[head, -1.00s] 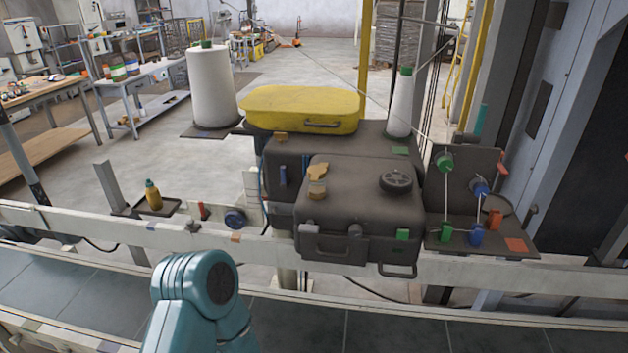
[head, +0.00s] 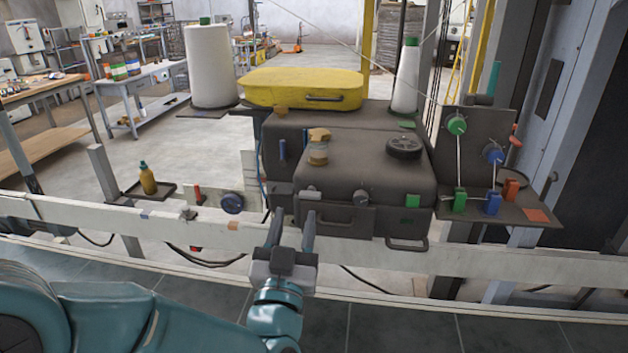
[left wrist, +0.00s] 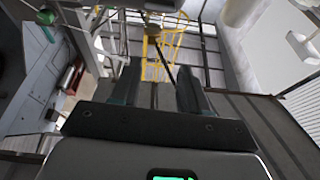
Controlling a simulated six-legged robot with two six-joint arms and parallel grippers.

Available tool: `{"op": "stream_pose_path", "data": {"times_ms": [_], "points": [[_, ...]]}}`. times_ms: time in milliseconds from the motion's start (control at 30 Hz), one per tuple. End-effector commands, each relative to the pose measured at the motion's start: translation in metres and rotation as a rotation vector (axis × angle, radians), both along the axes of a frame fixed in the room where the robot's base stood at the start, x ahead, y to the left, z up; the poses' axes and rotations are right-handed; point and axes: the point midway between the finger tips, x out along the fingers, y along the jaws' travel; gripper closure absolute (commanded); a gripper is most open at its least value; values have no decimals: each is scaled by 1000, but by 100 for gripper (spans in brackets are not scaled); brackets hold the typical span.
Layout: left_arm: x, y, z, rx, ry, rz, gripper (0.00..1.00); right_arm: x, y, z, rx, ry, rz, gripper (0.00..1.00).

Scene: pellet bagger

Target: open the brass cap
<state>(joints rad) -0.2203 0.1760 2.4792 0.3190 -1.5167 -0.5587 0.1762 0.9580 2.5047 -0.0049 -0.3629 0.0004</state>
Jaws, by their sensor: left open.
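The brass cap (head: 318,134) is a tan cap on a short pale collar (head: 318,156), which stands on top of the dark front housing (head: 365,165). My left gripper (head: 292,218) is open and empty. Its two fingers point up and away in front of the housing's left front edge, below and left of the cap and apart from it. The open fingers also show in the left wrist view (left wrist: 160,78); I cannot make out the cap there with certainty. My right gripper is not in view.
A black knob (head: 404,147) sits right of the cap. A yellow cover (head: 300,88) lies behind, between two white thread cones (head: 209,68) (head: 405,78). A pale rail (head: 130,222) crosses in front. An amber bottle (head: 147,180) stands on a small shelf at left.

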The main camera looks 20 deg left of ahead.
Motion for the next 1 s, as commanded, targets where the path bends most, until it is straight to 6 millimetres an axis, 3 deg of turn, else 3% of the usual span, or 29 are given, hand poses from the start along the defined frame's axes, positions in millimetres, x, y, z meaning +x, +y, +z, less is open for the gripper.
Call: {"op": "stream_pose_path", "data": {"times_ms": [67,267,700,1000], "points": [[-9,-7,8,-12,-55,-21,55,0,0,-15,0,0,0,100],[4,-10,22,-14,-62,-36,55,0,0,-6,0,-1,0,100],[95,12,62,-13,-61,-36,55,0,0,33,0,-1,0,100],[133,21,75,-13,-60,-38,55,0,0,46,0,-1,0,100]]}}
